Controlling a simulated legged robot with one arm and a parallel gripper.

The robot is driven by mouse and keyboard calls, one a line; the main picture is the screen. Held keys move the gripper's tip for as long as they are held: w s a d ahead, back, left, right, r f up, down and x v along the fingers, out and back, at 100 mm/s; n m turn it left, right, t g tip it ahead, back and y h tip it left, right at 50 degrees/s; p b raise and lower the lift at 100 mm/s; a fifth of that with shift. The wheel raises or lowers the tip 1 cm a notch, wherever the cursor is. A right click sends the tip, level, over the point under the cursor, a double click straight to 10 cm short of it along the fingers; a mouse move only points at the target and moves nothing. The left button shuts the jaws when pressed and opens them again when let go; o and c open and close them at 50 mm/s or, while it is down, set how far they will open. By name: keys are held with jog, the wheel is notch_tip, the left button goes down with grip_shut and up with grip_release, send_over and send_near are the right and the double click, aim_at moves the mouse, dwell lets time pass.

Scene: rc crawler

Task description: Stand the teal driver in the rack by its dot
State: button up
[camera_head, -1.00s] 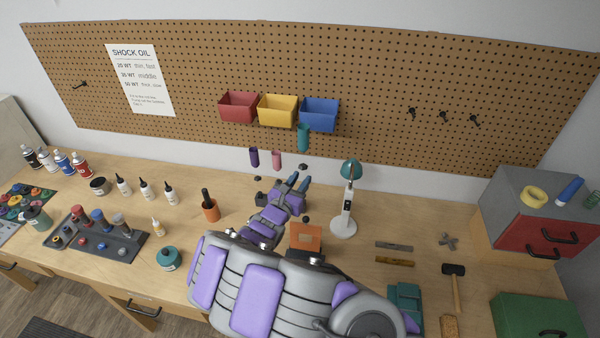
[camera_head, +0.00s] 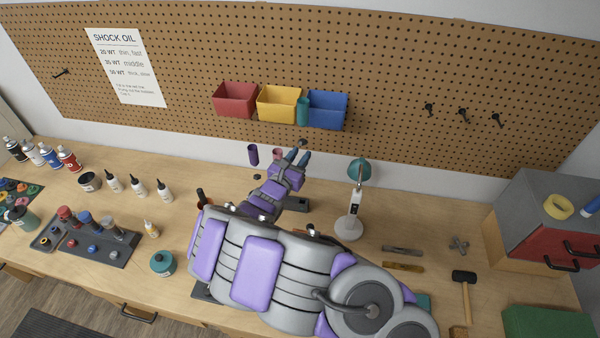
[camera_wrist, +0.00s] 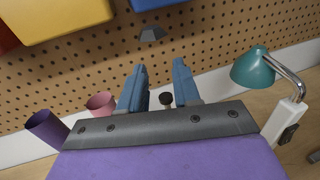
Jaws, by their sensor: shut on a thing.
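The teal driver's handle (camera_head: 303,111) shows upright in the head view, in front of the gap between the yellow and blue bins. A small dark piece (camera_head: 303,143) shows below it, close above my fingertips. My gripper (camera_head: 299,157) is shut on the driver, though the grip itself is hard to make out. In the wrist view my gripper (camera_wrist: 160,80) has blue fingers with a gap between them. A dark knob (camera_wrist: 167,102) shows in the gap; the teal handle is out of this view. A purple handle (camera_head: 252,155) and a pink handle (camera_head: 276,155) stand left of my gripper. No dot is discernible, and my arm hides much of the rack area.
Red (camera_head: 236,101), yellow (camera_head: 278,104) and blue (camera_head: 328,110) bins hang on the pegboard close behind the driver. A teal-shaded lamp (camera_head: 355,200) stands just right of my gripper. Several bottles stand left. A hammer (camera_head: 465,290) lies right.

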jog(key=shift+w+d+f+b, duration=0.1)
jog(key=shift+w+f+b, duration=0.15)
jog(key=shift+f+b, duration=0.25)
notch_tip(320, 180, down, 9)
jog(key=b, duration=0.9)
jog(key=shift+f, duration=0.1)
notch_tip(320, 180, down, 9)
jog(key=b, duration=0.4)
jog(key=shift+r, duration=0.2)
dwell(0.4)
